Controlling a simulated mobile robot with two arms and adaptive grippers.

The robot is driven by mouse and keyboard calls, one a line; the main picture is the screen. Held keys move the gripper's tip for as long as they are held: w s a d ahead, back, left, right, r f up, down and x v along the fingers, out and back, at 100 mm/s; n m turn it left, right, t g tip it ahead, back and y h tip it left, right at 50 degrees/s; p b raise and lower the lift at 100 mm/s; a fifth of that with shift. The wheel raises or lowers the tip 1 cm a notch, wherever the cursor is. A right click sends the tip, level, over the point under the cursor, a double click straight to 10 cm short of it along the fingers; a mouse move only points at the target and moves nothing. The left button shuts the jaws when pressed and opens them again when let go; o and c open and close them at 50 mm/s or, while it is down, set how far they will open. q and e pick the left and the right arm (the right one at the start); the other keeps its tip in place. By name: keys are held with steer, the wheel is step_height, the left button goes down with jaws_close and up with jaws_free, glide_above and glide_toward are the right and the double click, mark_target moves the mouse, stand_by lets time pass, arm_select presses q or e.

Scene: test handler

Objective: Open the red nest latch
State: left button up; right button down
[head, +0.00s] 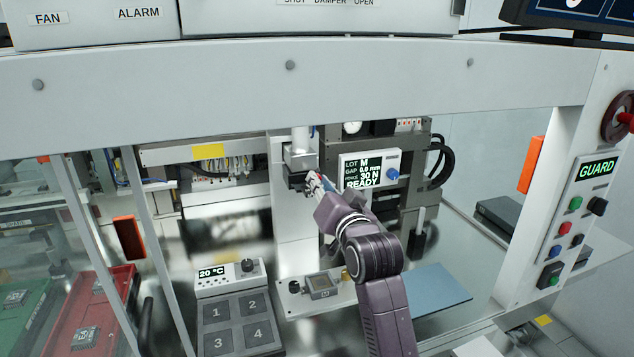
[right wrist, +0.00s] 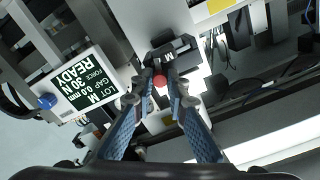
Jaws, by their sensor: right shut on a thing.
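A small red knob, which looks like the red latch (right wrist: 160,81), sits at the front of a black block (right wrist: 178,54) marked M, in the right wrist view. My right gripper (right wrist: 163,77) has its fingertips closed on either side of this red piece. In the head view, my right gripper (head: 314,181) reaches up to the black block (head: 296,181) under the grey press head (head: 299,158); the fingers mostly hide the red piece there. My left gripper is not in view.
A display (head: 370,170) reading READY stands just right of the gripper. Below are a small socket fixture (head: 321,285) and a numbered four-pad plate (head: 236,323). A blue mat (head: 437,288) lies right of my arm. The white frame beam (head: 300,84) crosses above.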

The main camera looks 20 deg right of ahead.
steer(key=m, duration=0.3)
steer(key=c, duration=2.2)
jaws_free()
steer(key=shift+s, duration=0.1)
